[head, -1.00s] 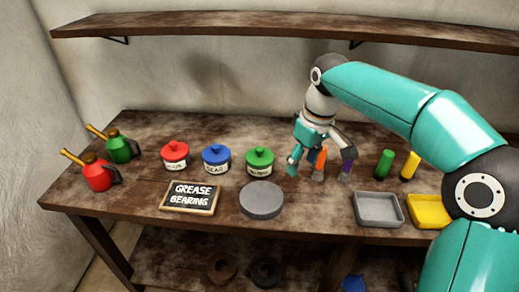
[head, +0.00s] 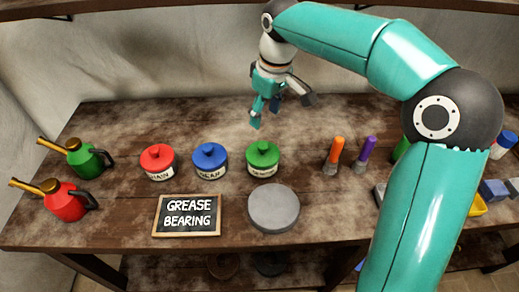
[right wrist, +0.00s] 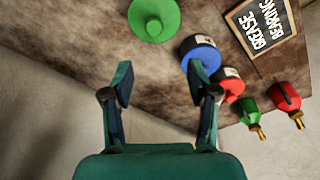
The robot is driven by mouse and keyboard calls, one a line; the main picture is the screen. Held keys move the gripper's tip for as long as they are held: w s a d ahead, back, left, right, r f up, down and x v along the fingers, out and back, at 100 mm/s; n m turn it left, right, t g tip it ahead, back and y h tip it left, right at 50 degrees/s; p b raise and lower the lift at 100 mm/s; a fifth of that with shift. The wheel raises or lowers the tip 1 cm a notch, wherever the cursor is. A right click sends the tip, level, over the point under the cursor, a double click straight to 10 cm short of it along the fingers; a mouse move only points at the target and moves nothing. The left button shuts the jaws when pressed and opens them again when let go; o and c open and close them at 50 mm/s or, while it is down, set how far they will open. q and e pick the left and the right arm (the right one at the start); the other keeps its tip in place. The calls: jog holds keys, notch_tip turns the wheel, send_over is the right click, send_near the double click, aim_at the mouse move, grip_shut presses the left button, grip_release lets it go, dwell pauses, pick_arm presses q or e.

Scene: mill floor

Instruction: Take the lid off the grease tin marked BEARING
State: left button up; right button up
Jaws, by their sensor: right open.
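Three grease tins stand in a row on the bench. The tin with the green lid (head: 263,158) is at the right; its small label seems to read BEARING. In the right wrist view the green lid (right wrist: 154,18) shows from above, with its knob. The blue-lidded tin (head: 210,160) is in the middle and the red-lidded tin (head: 158,162) at the left. My right gripper (head: 268,110) is open and empty, above and behind the green tin, apart from it. In the right wrist view its fingers (right wrist: 165,85) are spread over bare bench. My left gripper is not in view.
A sign (head: 187,214) reading GREASE BEARING and a grey round disc (head: 274,207) lie in front of the tins. Red (head: 64,203) and green (head: 88,158) oil cans stand left. Orange (head: 335,152) and purple (head: 366,150) handled tools stand right. A shelf (head: 200,8) runs above.

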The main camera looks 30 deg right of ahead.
aim_at(263, 145)
jog(key=f, duration=0.8)
jog(key=shift+w+d+f, duration=0.3)
jog(key=f, duration=0.2)
jog(key=w+f+p, duration=0.1)
jog(key=f, duration=0.2)
jog(key=shift+w, duration=0.1)
grip_shut()
jog(key=shift+r, duration=0.15)
